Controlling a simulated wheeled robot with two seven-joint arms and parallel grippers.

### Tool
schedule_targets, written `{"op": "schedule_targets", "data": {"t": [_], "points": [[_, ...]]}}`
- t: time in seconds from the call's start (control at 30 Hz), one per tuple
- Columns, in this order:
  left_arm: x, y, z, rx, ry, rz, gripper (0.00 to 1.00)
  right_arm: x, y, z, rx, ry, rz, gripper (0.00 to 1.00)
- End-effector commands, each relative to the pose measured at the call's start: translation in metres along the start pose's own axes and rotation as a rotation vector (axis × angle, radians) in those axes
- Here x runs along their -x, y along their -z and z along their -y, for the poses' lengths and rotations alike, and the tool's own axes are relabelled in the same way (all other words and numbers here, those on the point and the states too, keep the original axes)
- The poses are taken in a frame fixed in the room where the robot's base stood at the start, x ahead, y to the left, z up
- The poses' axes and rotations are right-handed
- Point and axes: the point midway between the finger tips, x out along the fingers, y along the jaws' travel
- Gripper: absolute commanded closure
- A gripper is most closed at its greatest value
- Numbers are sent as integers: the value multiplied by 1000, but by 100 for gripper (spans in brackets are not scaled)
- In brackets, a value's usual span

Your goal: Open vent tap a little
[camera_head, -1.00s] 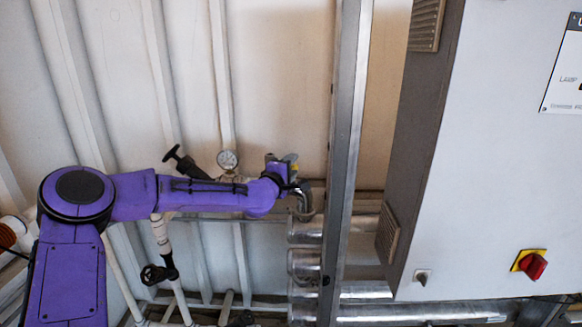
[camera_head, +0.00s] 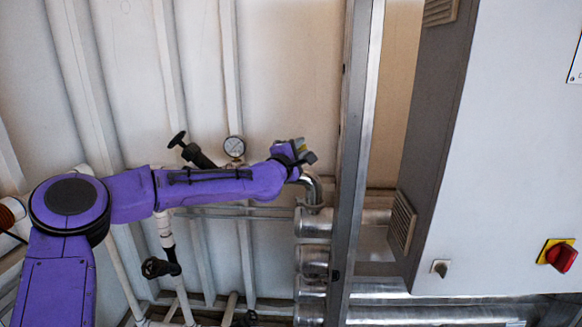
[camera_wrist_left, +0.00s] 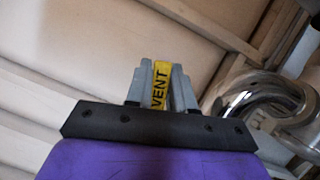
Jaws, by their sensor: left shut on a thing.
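The vent tap (camera_wrist_left: 160,88) shows in the left wrist view as a yellow handle lettered "VENT". My left gripper (camera_wrist_left: 160,80) is shut on it, with one grey finger on each side of the yellow handle. In the head view my left gripper (camera_head: 300,150) is at the end of the purple arm, left of the metal upright. A bit of yellow shows between its fingers there. The tap's body and the joint under it are hidden behind the gripper. My right gripper is not in view.
A shiny bent pipe (camera_head: 313,190) is just below the gripper. A metal upright (camera_head: 355,150) and a grey cabinet (camera_head: 500,160) with a red switch (camera_head: 561,256) stand to the right. A gauge (camera_head: 234,147) and black-handled valves (camera_head: 160,268) are near my arm.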

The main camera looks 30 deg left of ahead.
Motion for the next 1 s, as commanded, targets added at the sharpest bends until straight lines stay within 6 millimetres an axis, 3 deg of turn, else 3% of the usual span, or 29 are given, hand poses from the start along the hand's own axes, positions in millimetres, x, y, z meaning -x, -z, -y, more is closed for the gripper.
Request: {"op": "schedule_targets", "data": {"t": [0.03,0.2,0.57,0.6,0.67,1.0], "points": [[1,2,5,33,-17,0,100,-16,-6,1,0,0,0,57],[1,2,-4,123,-53,0,100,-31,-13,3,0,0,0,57],[1,2,-11,145,-61,0,100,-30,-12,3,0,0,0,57],[1,2,-11,145,-61,0,71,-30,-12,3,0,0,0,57],[1,2,-11,145,-61,0,56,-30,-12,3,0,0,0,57],[6,2,-10,145,-61,1,56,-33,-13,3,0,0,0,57]]}}
